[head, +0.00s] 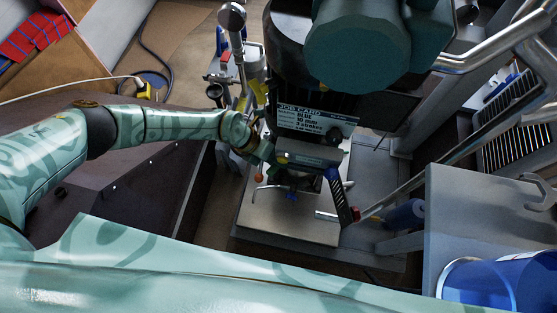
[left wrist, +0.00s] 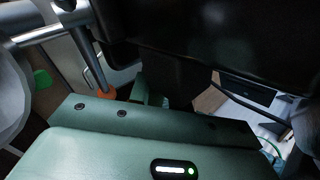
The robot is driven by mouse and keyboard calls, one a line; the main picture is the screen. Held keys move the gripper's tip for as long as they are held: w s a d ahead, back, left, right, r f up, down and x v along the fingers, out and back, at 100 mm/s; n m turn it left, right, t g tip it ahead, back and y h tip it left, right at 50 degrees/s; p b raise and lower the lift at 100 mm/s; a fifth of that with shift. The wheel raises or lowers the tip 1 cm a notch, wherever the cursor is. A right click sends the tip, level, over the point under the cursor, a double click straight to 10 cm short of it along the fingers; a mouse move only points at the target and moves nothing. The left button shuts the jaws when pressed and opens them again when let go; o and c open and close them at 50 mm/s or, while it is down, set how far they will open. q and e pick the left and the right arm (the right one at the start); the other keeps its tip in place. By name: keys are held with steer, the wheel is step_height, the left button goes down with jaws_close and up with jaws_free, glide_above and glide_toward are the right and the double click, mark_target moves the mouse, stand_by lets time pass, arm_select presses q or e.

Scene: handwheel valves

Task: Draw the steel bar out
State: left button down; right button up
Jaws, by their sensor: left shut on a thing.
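My left gripper (head: 268,154) is at the dark machine, just below its job card (head: 312,121). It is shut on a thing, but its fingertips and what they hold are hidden. In the left wrist view my gripper's green body fills the bottom, with dark parts close in front. A short bright steel piece (head: 326,215) shows low over the machine's plate. It may be an end of the steel bar, but I cannot tell whether it joins what I hold. My right gripper does not show.
The machine's big dark head (head: 365,45) hangs above. An orange knob (head: 258,177) is just below my gripper; an orange end also shows in the left wrist view (left wrist: 105,91).

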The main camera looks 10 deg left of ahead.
arm_select(q)
steer(key=shift+s+a, duration=0.2)
steer(key=shift+s, duration=0.2)
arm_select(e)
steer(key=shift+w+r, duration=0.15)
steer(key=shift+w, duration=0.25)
arm_select(q)
steer(key=shift+s+p, duration=0.15)
steer(key=shift+p, duration=0.2)
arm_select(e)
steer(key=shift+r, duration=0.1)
arm_select(q)
steer(key=shift+s+a+r+p, duration=0.1)
steer(key=shift+s+a+p, duration=0.25)
steer(key=shift+s, duration=0.1)
steer(key=s+a+p, duration=0.3)
steer(key=s, duration=0.4)
steer(key=shift+s+a, duration=0.15)
steer(key=shift+a, duration=0.2)
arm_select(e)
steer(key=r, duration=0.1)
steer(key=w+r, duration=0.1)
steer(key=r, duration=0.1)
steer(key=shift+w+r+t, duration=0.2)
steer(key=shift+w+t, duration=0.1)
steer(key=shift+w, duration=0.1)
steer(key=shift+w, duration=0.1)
